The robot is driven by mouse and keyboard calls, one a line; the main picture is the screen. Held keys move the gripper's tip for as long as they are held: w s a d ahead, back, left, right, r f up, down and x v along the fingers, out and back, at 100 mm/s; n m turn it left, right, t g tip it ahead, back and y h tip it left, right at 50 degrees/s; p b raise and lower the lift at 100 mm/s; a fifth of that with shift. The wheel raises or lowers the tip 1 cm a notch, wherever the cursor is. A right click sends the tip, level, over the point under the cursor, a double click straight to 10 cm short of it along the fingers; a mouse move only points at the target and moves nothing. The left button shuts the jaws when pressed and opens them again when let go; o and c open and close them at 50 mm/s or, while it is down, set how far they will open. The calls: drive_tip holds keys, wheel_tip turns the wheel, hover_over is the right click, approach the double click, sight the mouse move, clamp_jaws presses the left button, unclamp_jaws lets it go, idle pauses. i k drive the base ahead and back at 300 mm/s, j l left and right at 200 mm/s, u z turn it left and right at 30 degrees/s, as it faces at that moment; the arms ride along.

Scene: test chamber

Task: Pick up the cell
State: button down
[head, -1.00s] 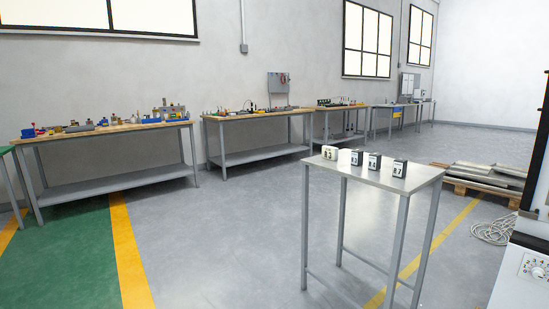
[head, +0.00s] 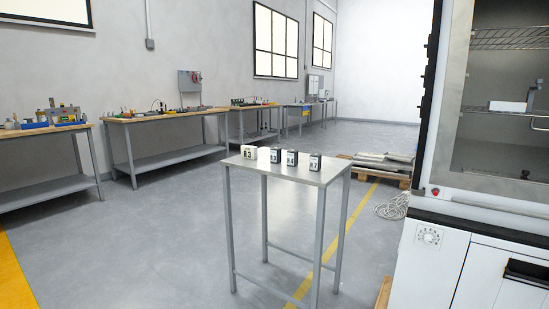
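Several small block-shaped cells stand in a row on a small metal table (head: 254,164) in the middle of the head view. The leftmost is a pale cell (head: 250,153) whose label seems to read 83. To its right stand a dark cell (head: 276,156), another dark cell (head: 291,158) and a dark cell marked 87 (head: 315,162). The labels of the middle two are too small to read surely. Nothing touches the cells except the table top. My gripper is not in view.
A white test chamber (head: 440,270) with wire shelves stands close on the right; a small pale object (head: 508,106) is inside. A pallet with grey slabs (head: 385,165) and coiled cable (head: 393,207) lie behind the table. Workbenches (head: 165,117) line the left wall. The floor left of the table is clear.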

sight(276, 153)
drive_tip(key=i+l, duration=0.2)
drive_tip(key=i, duration=0.3)
drive_tip(key=i+l, duration=0.2)
drive_tip(key=i, duration=0.3)
drive_tip(key=i+l+u, duration=0.1)
drive_tip(key=i, duration=0.4)
drive_tip(key=i+l, duration=0.35)
drive_tip(key=i, duration=0.15)
drive_tip(key=i+l, duration=0.2)
drive_tip(key=i, duration=0.3)
drive_tip(key=i+l, duration=0.25)
drive_tip(key=i, duration=0.25)
drive_tip(key=u, duration=0.05)
